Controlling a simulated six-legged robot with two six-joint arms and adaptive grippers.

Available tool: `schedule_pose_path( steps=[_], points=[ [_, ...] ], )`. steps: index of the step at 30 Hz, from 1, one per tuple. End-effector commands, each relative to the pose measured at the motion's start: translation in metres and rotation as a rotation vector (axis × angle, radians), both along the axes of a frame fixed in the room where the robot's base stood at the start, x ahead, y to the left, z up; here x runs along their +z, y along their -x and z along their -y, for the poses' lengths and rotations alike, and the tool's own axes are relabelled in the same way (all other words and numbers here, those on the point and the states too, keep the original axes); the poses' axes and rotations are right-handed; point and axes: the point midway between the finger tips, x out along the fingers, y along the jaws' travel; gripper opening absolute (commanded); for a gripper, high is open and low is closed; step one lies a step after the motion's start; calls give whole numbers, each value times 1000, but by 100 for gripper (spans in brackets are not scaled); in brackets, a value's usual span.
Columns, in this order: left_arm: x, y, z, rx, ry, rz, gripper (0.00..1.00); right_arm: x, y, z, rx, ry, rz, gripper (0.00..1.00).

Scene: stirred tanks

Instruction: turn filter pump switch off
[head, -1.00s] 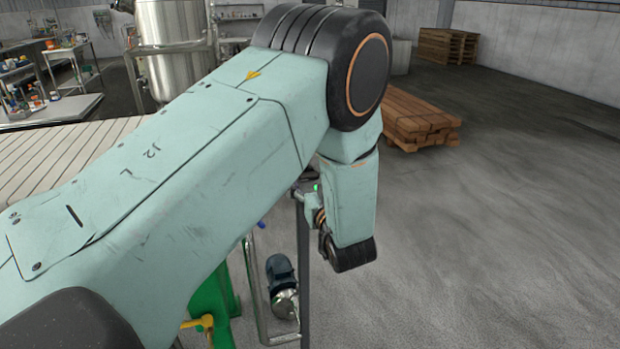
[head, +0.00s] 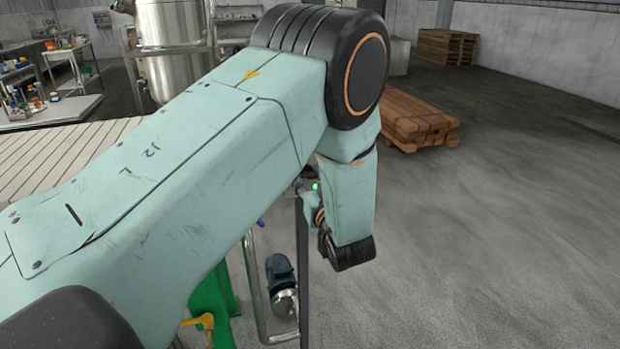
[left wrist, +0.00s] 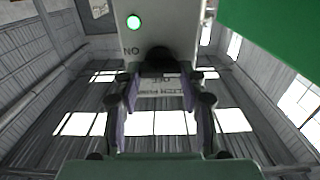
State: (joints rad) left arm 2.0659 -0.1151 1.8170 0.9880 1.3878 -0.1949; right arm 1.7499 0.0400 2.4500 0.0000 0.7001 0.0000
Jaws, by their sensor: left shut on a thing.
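The filter pump switch is a black knob (left wrist: 158,62) on a light grey panel (left wrist: 178,25) in the left wrist view. The panel shows upside down, with ON at the left, OFF below the knob and partly readable pump lettering under it. A green lamp (left wrist: 133,22) is lit on the panel; it also shows in the head view (head: 315,186). My left gripper (left wrist: 159,80) has its two fingers on either side of the knob and is shut on it. In the head view my left arm hides most of the panel and gripper. My right gripper is not in view.
Below the arm stand a grey post (head: 303,270), a blue-capped pump motor (head: 281,275), steel pipes and a green stand (head: 212,295) with a yellow valve handle (head: 199,321). Stacked timber (head: 415,122) lies behind. The floor at the right is clear.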

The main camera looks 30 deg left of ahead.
Motion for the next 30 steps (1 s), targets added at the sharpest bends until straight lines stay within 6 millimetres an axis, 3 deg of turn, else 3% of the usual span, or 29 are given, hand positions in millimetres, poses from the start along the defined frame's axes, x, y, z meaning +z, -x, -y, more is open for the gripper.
schedule_pose_path(
  steps=[8,30],
  points=[
    [1,0,0,1,-95,-114,10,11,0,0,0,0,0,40],
    [-1,-2,2,0,-543,-641,10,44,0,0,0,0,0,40]
  ],
)
